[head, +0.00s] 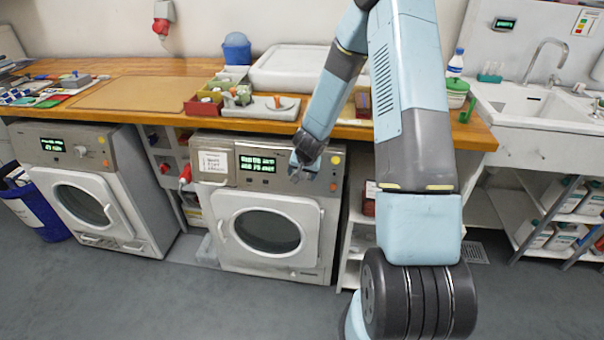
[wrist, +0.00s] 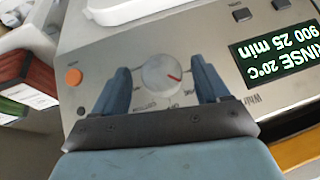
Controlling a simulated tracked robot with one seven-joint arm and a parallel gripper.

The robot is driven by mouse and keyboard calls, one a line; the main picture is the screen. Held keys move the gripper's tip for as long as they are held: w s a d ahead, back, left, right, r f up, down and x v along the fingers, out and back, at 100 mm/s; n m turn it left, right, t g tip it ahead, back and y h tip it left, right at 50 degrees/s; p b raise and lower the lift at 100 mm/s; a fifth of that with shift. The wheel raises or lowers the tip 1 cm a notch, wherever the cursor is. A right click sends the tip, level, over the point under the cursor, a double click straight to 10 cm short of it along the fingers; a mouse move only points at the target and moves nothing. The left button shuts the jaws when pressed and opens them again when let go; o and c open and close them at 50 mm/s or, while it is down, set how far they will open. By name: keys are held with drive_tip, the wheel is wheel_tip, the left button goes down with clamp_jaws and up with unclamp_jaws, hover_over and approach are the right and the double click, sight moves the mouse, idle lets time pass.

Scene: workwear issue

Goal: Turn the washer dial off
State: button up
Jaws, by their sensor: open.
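The washer (head: 315,262) with the lit display stands under the wooden counter, in the middle of the head view. Its round silver dial (wrist: 155,76) with a red pointer mark shows in the wrist view, between the two blue fingers of my gripper (wrist: 160,68). The fingers are open, one on each side of the dial, with panel showing between each finger and the dial. The display (wrist: 277,52) appears upside down and reads RINSE 20°C, 900, 25 min. In the head view my gripper (head: 303,165) is at the control panel and hides the dial.
An orange button (wrist: 74,76) sits left of the dial in the wrist view. A second washer (head: 150,195) with its own lit display stands at the left. The wooden counter (head: 150,68) above carries trays and boxes. A sink (head: 530,105) is at the right.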

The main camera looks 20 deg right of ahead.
drive_tip(key=c, duration=1)
drive_tip(key=shift+c, duration=0.2)
drive_tip(key=shift+d+m+t+y, duration=0.15)
drive_tip(key=shift+m+t+y, duration=0.15)
drive_tip(key=shift+y, duration=0.1)
drive_tip(key=shift+s+d+f+m+t+y, duration=0.1)
drive_tip(key=shift+s+f+m+t+y, duration=0.05)
drive_tip(key=shift+m+t+y, duration=0.45)
drive_tip(key=shift+s+f+m+t+y, duration=0.1)
drive_tip(key=shift+m+t+y, duration=0.55)
drive_tip(key=shift+m+y, duration=0.1)
drive_tip(key=shift+s+f+m+t+y, duration=0.1)
drive_tip(key=shift+m+t+y, duration=0.55)
drive_tip(key=shift+y, duration=0.1)
drive_tip(key=shift+f, duration=0.1)
drive_tip(key=o, duration=1)
